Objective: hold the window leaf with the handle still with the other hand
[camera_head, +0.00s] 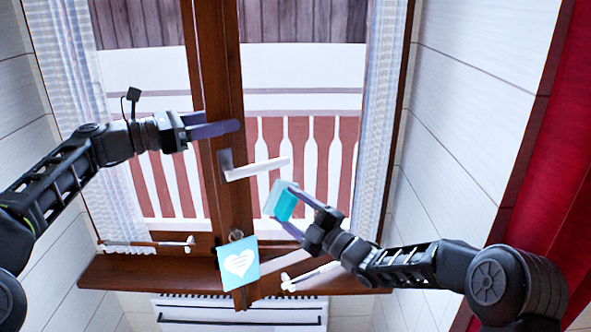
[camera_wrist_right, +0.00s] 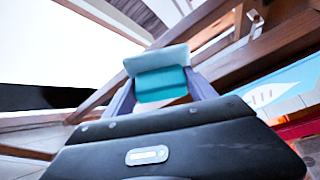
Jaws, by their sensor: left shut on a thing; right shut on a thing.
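The window leaf's brown wooden upright (camera_head: 222,85) runs down the middle of the head view, with a pale metal handle (camera_head: 262,168) pointing right from it. My left gripper (camera_head: 232,127) comes in from the left above the handle. Its fingers are shut on the leaf's upright; the exact contact is hard to see. My right gripper (camera_head: 278,206) is below and right of the handle, shut on a two-tone blue sponge (camera_head: 284,200). The sponge also shows between the fingers in the right wrist view (camera_wrist_right: 160,80). It appears close to the handle's tip.
A blue card with a white heart (camera_head: 240,264) hangs from a ring low on the upright. A wooden sill (camera_head: 135,272) runs below, with a radiator (camera_head: 240,315) under it. Curtains (camera_head: 78,60) flank the window. A red drape (camera_head: 555,150) hangs at the right.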

